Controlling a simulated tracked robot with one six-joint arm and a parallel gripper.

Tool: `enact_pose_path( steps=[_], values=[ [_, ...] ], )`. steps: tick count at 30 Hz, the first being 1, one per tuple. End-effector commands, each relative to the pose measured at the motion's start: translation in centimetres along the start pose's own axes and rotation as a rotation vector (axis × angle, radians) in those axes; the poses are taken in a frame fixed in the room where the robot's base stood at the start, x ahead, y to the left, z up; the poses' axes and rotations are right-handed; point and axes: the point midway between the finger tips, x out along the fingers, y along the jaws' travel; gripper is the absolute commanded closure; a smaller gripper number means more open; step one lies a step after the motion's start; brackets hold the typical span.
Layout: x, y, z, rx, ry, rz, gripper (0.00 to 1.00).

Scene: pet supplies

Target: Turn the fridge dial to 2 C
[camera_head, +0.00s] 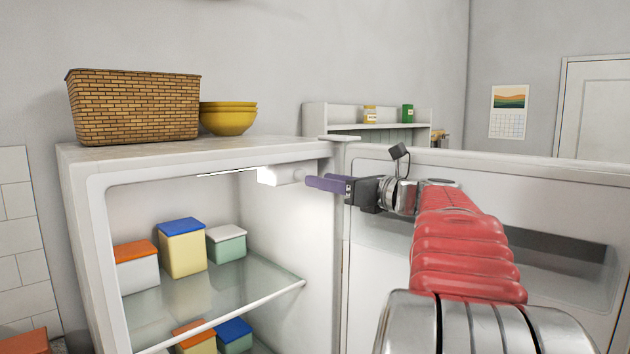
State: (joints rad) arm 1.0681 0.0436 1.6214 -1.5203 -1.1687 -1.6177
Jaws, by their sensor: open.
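The fridge (75,200) stands open, with its door (470,178) swung out to the right. A white dial housing (277,176) sits at the upper right inside the fridge, beside the lit strip. The dial (299,175) is a small pale knob on it, facing the gripper side; its markings are too small to read. My gripper (312,182) has purple fingers and is open. It reaches in from the right, its tips close to the dial. I cannot tell whether they touch it.
A glass shelf (215,294) holds several lidded containers (182,248), with more below. A wicker basket (133,108) and yellow bowls (228,118) stand on the fridge top. The fridge's right wall and the open door flank my arm.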

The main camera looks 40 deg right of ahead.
Motion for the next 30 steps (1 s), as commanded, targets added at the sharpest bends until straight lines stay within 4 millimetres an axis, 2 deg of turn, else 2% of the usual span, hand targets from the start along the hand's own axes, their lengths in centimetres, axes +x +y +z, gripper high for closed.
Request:
enact_pose_path(
  steps=[6, 15, 21, 30],
  values=[
    [-3.6, -0.1, 0.0, 0.000, 0.000, -0.003, 0.59],
    [-7.6, 0.0, -0.1, 0.000, 0.001, -0.001, 0.59],
    [-8.5, 0.0, -0.1, 0.000, 0.001, 0.001, 0.59],
    [-8.5, 0.0, -0.1, 0.001, 0.000, 0.001, 0.59]
  ],
)
